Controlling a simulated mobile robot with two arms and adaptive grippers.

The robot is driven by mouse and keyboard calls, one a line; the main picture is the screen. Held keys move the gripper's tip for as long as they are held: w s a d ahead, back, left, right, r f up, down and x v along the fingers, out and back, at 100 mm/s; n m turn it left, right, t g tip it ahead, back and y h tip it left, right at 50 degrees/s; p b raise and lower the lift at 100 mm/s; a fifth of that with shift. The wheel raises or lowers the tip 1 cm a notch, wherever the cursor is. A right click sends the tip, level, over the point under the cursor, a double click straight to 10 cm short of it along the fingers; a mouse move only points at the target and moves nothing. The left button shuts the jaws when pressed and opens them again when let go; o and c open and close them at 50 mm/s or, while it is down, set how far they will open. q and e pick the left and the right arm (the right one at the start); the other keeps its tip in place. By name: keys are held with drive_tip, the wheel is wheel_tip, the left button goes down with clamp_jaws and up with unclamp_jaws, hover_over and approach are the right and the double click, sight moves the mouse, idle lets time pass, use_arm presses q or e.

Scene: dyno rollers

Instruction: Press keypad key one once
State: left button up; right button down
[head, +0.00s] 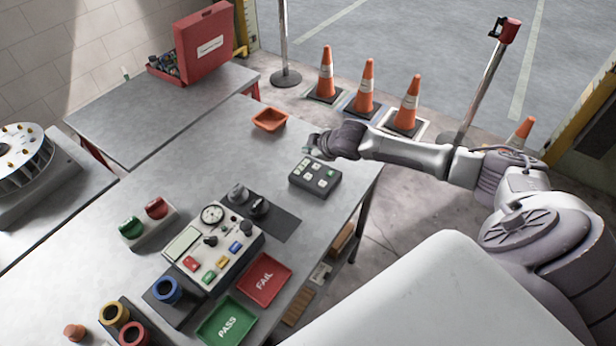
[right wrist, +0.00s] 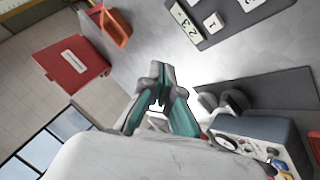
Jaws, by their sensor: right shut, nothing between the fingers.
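The keypad (head: 304,186) is a dark box with several pale keys and a green one, near the right edge of the workbench. Its labels are too small to read in the head view. My left gripper is out of view.
An orange tray (head: 270,121) sits behind the keypad. A gauge panel (head: 243,257), a dark mat (head: 283,226), red FAIL tray (head: 272,291) and green PASS tray (head: 219,328) are on the bench nearer me. A red case (head: 207,45) and traffic cones (head: 366,88) stand farther back.

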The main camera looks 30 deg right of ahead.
drive_tip(key=b, duration=0.6)
hover_over(309, 177)
wheel_tip(309, 177, down, 7)
drive_tip(key=shift+s+a+r, duration=0.1)
drive_tip(key=shift+r, duration=0.1)
drive_tip(key=shift+f+b, duration=0.5)
drive_tip(key=shift+f, duration=0.3)
drive_tip(key=shift+f, duration=0.4)
drive_tip(key=shift+f, duration=0.45)
idle(0.7)
drive_tip(key=shift+r+p, duration=0.8)
